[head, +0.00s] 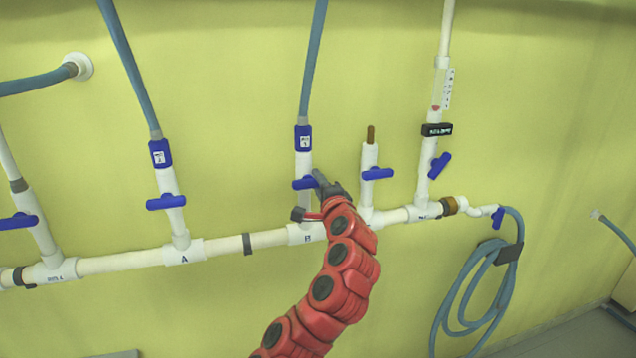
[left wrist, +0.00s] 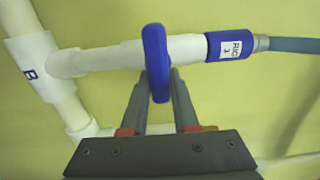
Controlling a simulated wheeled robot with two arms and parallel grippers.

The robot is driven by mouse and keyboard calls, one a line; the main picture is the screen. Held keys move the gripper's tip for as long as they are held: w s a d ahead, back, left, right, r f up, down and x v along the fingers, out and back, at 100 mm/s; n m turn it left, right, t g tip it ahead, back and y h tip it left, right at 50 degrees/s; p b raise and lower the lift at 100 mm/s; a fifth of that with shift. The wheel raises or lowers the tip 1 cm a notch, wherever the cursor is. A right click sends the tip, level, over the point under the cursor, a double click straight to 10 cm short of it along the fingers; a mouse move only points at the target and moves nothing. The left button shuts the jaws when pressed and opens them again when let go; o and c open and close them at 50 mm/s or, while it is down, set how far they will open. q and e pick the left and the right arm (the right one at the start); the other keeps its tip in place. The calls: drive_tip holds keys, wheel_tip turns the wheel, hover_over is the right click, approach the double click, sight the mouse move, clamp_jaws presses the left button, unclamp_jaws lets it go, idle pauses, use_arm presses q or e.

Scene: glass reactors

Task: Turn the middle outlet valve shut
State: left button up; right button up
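The middle outlet valve on branch B has a blue handle (head: 304,183) set crosswise on its white upright pipe (head: 304,160), below a blue collar with a white label. My left gripper (head: 318,178) is at the right end of this handle and partly covers it. In the left wrist view the blue handle (left wrist: 156,62) stands between the two fingers of my left gripper (left wrist: 159,78), at right angles to the pipe. The fingertips lie close against both sides of the handle and look shut on it. My right gripper is in neither view.
Branch A has a crosswise blue handle (head: 166,202) to the left. A short capped stub with a blue handle (head: 377,174) stands close on the right. Farther right is a tilted blue handle (head: 440,165). The white manifold pipe (head: 215,247) runs below; a coiled hose (head: 470,290) hangs right.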

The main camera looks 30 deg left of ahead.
use_arm(q)
drive_tip(key=o, duration=0.4)
drive_tip(key=shift+d, duration=0.1)
drive_tip(key=shift+s+d+f+b, duration=0.1)
drive_tip(key=shift+s+d+b, duration=0.1)
drive_tip(key=shift+s+b, duration=0.1)
drive_tip(key=b+v, duration=0.4)
drive_tip(key=v, duration=1.2)
drive_tip(key=shift+s+d+b, duration=0.2)
drive_tip(key=shift+d+b, duration=0.05)
drive_tip(key=shift+b, duration=0.1)
